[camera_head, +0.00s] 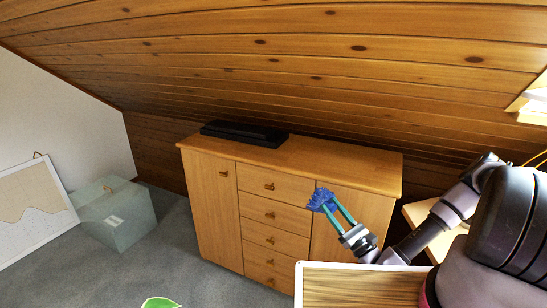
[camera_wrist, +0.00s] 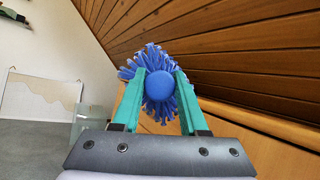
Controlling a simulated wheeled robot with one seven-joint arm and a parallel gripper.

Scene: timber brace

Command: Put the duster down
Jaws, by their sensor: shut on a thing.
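A blue duster (camera_head: 322,199) with fluffy strands is held between the green fingers of my gripper (camera_head: 339,212). In the wrist view the duster (camera_wrist: 159,89) shows its round blue end towards me, and my gripper (camera_wrist: 159,95) has a finger on each side of it. In the head view the duster appears in front of the right part of a wooden cabinet (camera_head: 210,205). I cannot tell how far it is from the cabinet.
A black flat box (camera_head: 244,133) lies on the cabinet top, whose right part (camera_head: 345,168) is bare. A sloped timber ceiling (camera_head: 300,60) hangs low over it. A translucent box (camera_head: 118,215) and a framed picture (camera_head: 35,212) stand left. A wooden surface (camera_head: 360,285) is in front.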

